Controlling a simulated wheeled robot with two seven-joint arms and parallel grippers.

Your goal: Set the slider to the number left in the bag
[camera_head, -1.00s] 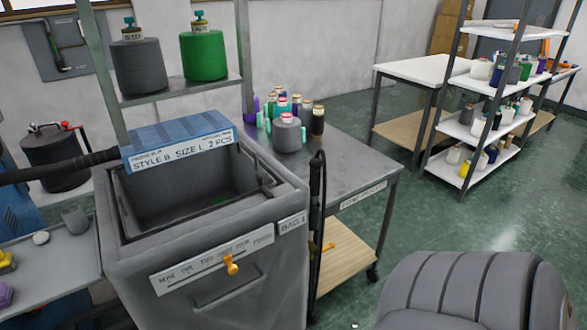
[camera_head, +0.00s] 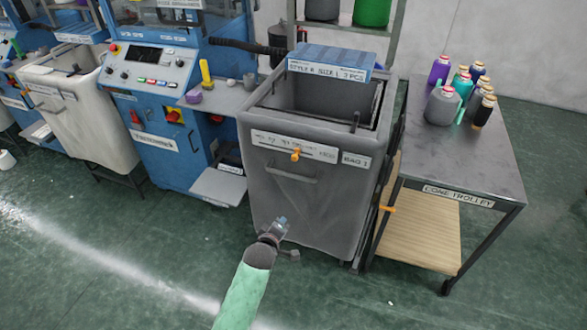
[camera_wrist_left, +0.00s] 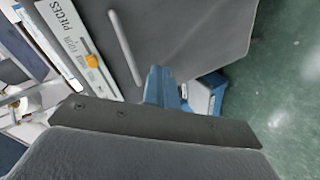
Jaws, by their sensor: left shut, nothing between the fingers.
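The grey bag (camera_head: 318,205), marked BAG 1, stands upright with an open top. Its inside is dark and I cannot see the bottom. On its front, a white number strip (camera_head: 268,143) carries an orange slider knob (camera_head: 296,155) near the middle; I cannot tell which word it marks. The knob also shows in the left wrist view (camera_wrist_left: 92,61), with "FOUR" and "PIECES" legible on the strip. My left gripper (camera_head: 282,222) is shut and empty, low in front of the bag, below the knob and apart from it. My right gripper is out of view.
A blue sign (camera_head: 331,62) sits across the bag's top back. A cone trolley (camera_head: 465,150) with several yarn cones stands close on the right. A blue machine (camera_head: 165,140) is on the left. The green floor in front is clear.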

